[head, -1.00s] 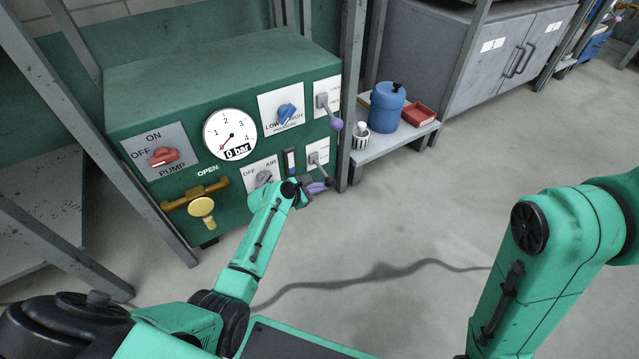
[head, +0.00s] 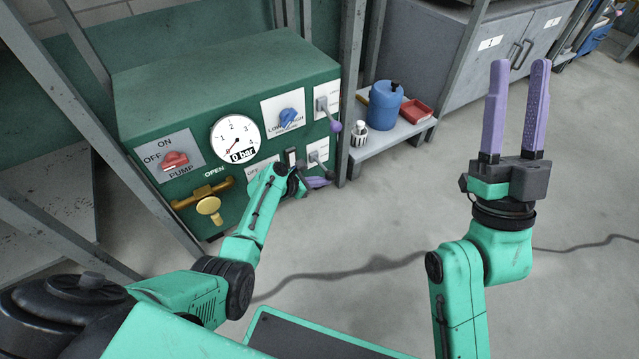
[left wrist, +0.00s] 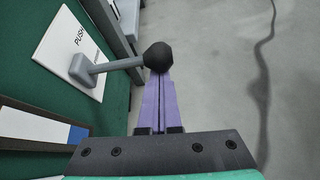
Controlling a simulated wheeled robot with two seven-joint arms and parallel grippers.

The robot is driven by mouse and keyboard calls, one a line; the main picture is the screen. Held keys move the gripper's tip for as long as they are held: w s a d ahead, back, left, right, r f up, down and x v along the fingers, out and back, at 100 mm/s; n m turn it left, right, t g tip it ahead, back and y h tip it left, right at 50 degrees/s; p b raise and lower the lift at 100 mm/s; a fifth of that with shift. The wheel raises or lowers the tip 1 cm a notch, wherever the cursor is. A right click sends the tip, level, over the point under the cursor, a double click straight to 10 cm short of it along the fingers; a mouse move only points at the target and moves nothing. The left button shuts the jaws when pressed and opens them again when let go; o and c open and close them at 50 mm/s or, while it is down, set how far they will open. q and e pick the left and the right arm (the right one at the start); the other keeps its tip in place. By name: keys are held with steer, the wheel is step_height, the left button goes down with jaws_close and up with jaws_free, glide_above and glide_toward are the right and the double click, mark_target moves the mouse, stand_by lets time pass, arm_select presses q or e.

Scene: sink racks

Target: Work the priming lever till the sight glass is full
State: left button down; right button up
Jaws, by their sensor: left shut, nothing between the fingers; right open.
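The green pump panel (head: 262,155) is at the left in the head view. Its lower right lever (head: 320,160) has a grey mount on a white plate. In the left wrist view the lever (left wrist: 118,66) shows a black ball knob, and its plate reads "PUSH". My left gripper (head: 320,183) is shut and empty; in the left wrist view its fingertips (left wrist: 160,76) are at the knob, contact unclear. The sight glass (head: 290,157) is beside the lever; in the left wrist view it (left wrist: 35,123) shows white with blue at one end. My right gripper (head: 520,68) is open and empty, raised at right.
The panel also carries a red pump knob (head: 174,160), a gauge (head: 235,138) at 0 bar, a blue pressure knob (head: 288,119), a brass valve (head: 209,206) and a purple-balled lever (head: 334,126). A low shelf (head: 398,136) holds a blue can.

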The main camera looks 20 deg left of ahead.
steer(key=w+a+f+m+g+h+p, duration=0.1)
steer(key=f+g, duration=0.1)
steer(key=f, duration=0.5)
steer(key=w+a+f+m+g+h, duration=0.1)
steer(key=f+g+h, duration=0.1)
steer(key=f, duration=0.5)
steer(key=w+a+f+m+g+h+p, duration=0.1)
steer(key=f+g, duration=0.1)
steer(key=f, duration=0.4)
steer(key=s+f+g+p, duration=0.1)
steer(key=s+f+g, duration=0.3)
steer(key=f, duration=0.7)
steer(key=s+a+f+g+h+p, duration=0.1)
steer(key=s+f+g, duration=0.2)
steer(key=s+f, duration=0.4)
steer(key=shift+s+a+f+m+g, duration=0.2)
steer(key=shift+s+f+m+g, duration=0.15)
steer(key=shift+f, duration=1.75)
